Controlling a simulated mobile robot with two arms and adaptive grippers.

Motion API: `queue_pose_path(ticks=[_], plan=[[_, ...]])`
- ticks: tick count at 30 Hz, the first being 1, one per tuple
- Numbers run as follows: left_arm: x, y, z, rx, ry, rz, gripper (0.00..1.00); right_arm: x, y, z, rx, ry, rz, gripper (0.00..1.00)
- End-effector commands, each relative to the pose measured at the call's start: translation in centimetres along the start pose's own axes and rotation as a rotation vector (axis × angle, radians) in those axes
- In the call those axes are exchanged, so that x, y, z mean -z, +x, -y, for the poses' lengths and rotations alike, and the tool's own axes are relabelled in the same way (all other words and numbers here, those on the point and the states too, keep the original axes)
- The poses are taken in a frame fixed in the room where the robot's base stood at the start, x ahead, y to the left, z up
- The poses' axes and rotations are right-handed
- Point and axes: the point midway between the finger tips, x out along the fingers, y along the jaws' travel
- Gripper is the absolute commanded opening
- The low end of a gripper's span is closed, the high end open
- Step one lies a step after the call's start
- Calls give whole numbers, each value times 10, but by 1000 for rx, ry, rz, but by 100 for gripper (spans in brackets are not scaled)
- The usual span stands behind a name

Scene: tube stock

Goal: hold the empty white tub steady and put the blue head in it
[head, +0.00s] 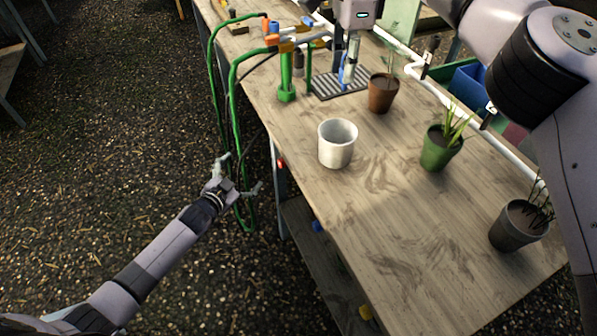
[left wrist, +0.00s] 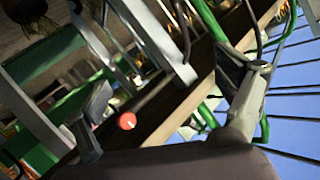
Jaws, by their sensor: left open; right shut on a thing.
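The empty white tub (head: 337,152) stands upright on the wooden table, near its left edge in the head view. My left gripper (head: 238,174) is open and empty, off the table's left side and apart from the tub. Its open fingers also show in the left wrist view (left wrist: 168,112), where I cannot make out the tub. My right gripper (head: 350,66) points down at the back of the table, beyond the tub. It is shut on a small blue piece, seemingly the blue head (head: 347,73), which its fingers partly hide.
A brown pot (head: 382,94), a green pot (head: 440,150) and a grey pot (head: 518,226) stand right of the tub. A dark slatted grate (head: 325,87) lies under my right gripper. Green hoses (head: 212,85) hang over the left edge. The table's front is clear.

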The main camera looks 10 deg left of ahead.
Motion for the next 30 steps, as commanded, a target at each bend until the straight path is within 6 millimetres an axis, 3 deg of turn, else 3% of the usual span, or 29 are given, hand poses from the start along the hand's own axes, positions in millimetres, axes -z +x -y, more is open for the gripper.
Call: queue_pose_path(ticks=[1, 6, 8, 9, 12, 18, 24, 30], plan=[[30, 3, 13, 5, 26, -59, 90, 0, 0, 0, 0, 0, 0, 8], [129, 0, 36, 2, 96, -253, 90, 0, 0, 0, 0, 0, 0, 8], [160, -10, 25, -32, 81, -321, 90, 0, 0, 0, 0, 0, 0, 8], [169, -19, 2, -80, 25, -344, 90, 0, 0, 0, 0, 0, 0, 8], [177, -40, -45, -184, -127, -363, 90, 0, 0, 0, 0, 0, 0, 8], [193, -74, -104, -324, -340, -376, 90, 0, 0, 0, 0, 0, 0, 8], [200, -83, -122, -371, -414, -375, 90, 0, 0, 0, 0, 0, 0, 8], [212, -61, -130, -372, -416, -377, 90, 0, 0, 0, 0, 0, 0, 8]])
